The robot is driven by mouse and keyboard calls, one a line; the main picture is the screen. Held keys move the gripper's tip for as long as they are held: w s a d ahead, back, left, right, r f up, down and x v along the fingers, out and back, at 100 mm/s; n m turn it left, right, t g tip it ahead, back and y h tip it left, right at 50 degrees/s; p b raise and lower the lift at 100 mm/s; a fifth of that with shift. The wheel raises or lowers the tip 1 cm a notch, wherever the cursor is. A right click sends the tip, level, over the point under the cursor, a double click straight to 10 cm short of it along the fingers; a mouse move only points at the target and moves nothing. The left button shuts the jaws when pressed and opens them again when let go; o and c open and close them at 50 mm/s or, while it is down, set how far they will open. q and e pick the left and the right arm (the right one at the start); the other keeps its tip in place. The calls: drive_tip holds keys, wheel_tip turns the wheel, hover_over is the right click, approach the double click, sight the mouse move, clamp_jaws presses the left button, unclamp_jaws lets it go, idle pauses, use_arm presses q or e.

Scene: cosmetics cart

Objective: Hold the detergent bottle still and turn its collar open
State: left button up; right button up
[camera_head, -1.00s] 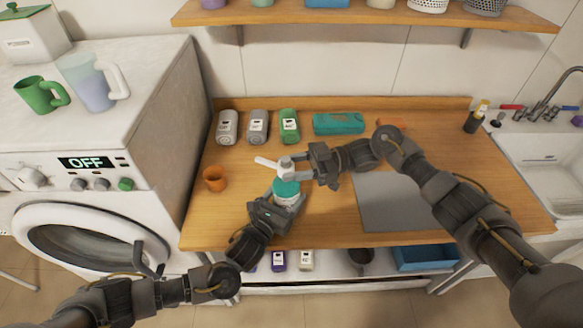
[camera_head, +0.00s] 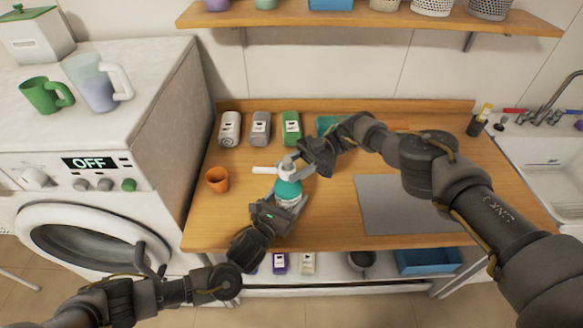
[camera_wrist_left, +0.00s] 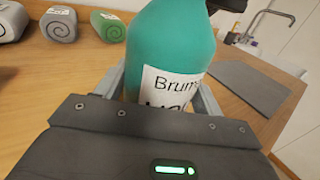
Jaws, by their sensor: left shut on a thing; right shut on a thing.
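The detergent bottle (camera_head: 287,190) is teal with a white label and stands upright on the wooden counter. In the left wrist view the bottle (camera_wrist_left: 172,55) fills the space between my fingers, its top cut off by the frame. My left gripper (camera_head: 284,204) is shut on the bottle's body from the front. The grey-white collar (camera_head: 288,167) with a white spout pointing left sits at the bottle's top. My right gripper (camera_head: 300,164) is shut at the collar from the right, its fingertips partly hiding it.
An orange cup (camera_head: 217,180) stands left of the bottle. A teal box (camera_head: 330,124) is partly behind my right arm. A grey mat (camera_head: 400,208) lies at the right.

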use_arm(q)
drive_tip(key=shift+s+d, duration=0.25)
drive_tip(key=shift+d, duration=0.1)
use_arm(e)
drive_tip(key=shift+d+n+g+h, duration=0.1)
drive_tip(key=shift+n+g+h, duration=0.2)
drive_tip(key=shift+n+h, duration=0.1)
drive_tip(key=o, duration=0.9)
use_arm(q)
drive_tip(key=shift+w+a, duration=0.1)
drive_tip(key=shift+a, duration=0.05)
use_arm(e)
drive_tip(key=o, duration=0.4)
use_arm(q)
drive_tip(key=shift+w+a, duration=0.1)
use_arm(e)
wheel_tip(320, 180, up, 10)
drive_tip(key=shift+r, duration=0.1)
use_arm(q)
drive_tip(key=o, duration=1.5)
